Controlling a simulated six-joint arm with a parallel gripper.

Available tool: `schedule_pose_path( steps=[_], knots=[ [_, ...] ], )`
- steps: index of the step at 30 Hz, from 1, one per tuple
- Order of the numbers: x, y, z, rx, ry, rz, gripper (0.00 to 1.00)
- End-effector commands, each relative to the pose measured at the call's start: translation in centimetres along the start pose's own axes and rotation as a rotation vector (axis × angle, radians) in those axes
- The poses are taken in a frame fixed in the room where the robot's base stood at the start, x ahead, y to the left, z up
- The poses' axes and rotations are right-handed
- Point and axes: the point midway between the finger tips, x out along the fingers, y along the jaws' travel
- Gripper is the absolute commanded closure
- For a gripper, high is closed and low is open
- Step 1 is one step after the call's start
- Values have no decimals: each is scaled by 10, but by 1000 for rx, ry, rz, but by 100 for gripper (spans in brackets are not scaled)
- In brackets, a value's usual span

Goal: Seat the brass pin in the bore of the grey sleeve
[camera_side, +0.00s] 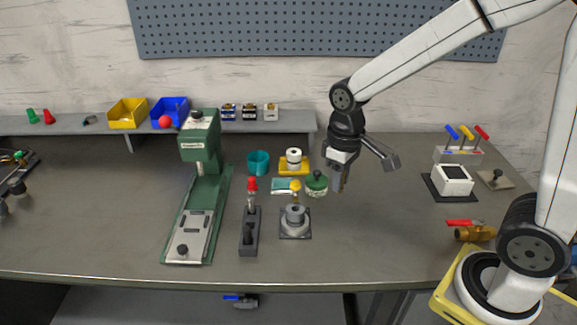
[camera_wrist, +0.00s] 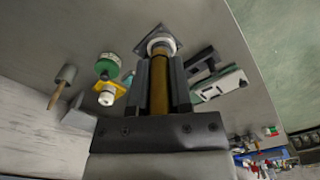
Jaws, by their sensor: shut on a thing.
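My gripper (camera_side: 338,180) hangs with its fingers pointing down, to the right of the grey sleeve (camera_side: 296,214) and higher than it. The sleeve stands upright on a dark square base on the bench. In the wrist view my gripper (camera_wrist: 160,62) is shut on the brass pin (camera_wrist: 159,88), which lies lengthwise between the dark fingers. The pin's far end overlaps the pale ring of the sleeve (camera_wrist: 162,42) in that view. The side view shows the gripper apart from the sleeve. The bore's inside cannot be made out.
A dark block with a red-topped tool (camera_side: 249,230) stands just left of the sleeve, and a green press (camera_side: 200,190) beyond it.

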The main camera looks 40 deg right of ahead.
Motion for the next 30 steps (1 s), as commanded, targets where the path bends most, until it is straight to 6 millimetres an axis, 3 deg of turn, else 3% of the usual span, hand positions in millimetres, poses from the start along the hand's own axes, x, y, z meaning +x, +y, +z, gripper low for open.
schedule_pose_path(
  steps=[7,16,23,30],
  knots=[
    [-15,-5,20,-39,0,0,100],
    [-18,-6,24,-49,-1,0,100],
    [-14,-4,15,-48,-3,0,100],
    [-3,-1,-9,-48,-3,0,100]
  ],
)
